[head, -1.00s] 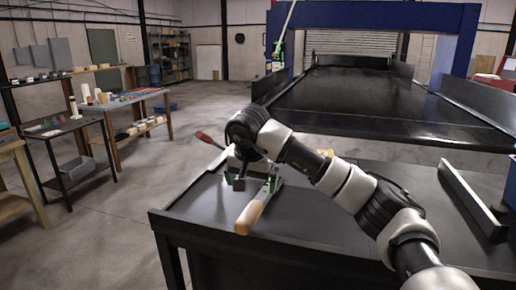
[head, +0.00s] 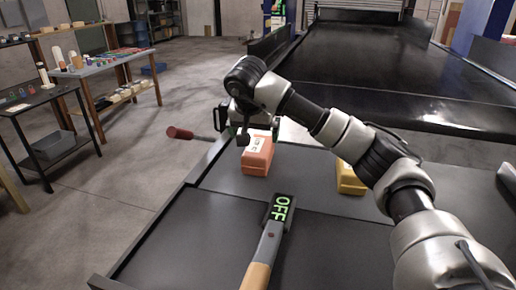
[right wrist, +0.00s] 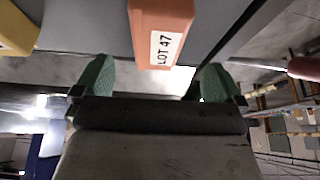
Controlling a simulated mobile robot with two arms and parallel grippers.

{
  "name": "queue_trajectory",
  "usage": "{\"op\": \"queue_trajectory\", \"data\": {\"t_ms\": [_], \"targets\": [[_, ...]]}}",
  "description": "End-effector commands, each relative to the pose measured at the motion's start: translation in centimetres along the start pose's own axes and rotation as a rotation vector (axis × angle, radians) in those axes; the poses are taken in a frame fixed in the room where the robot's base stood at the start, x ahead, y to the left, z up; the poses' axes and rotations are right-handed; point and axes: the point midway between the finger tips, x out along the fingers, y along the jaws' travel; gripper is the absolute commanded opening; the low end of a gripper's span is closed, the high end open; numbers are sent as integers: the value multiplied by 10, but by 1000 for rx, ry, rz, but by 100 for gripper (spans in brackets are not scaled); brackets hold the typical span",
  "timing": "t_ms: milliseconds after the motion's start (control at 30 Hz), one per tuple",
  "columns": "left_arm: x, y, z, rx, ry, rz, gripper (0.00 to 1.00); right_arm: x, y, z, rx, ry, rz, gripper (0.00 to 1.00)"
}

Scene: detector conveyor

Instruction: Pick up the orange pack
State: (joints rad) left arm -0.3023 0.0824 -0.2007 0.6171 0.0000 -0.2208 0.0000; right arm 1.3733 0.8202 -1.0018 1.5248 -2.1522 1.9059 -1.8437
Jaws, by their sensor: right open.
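The orange pack (head: 257,160) stands on the dark table near its left edge, with a white label on its top. In the right wrist view the orange pack (right wrist: 150,18) shows a label reading LOT 47. My right gripper (head: 243,132) is by the far side of the pack in the head view, partly overlapping it in the picture. Its two green fingers (right wrist: 157,70) are spread wide, and the pack appears beyond the gap between them. I see no grip on the pack. My left gripper is not in view.
A yellow pack (head: 348,180) stands to the right, partly behind my arm, and in the right wrist view (right wrist: 16,30). A red-ended handle (head: 180,133) sticks out left. The conveyor (head: 370,60) lies behind.

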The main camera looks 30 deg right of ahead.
Motion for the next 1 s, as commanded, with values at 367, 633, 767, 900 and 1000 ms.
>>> {"op": "queue_trajectory", "data": {"t_ms": [367,633,767,900,1000], "targets": [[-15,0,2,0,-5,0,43,39,1,-2,0,-3,3,100],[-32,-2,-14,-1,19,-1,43,77,2,-6,0,-3,2,100],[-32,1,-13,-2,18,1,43,84,2,-5,0,-1,0,100],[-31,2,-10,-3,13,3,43,84,2,-5,0,-1,0,100],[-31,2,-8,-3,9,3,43,84,2,-5,0,-1,0,91]]}}
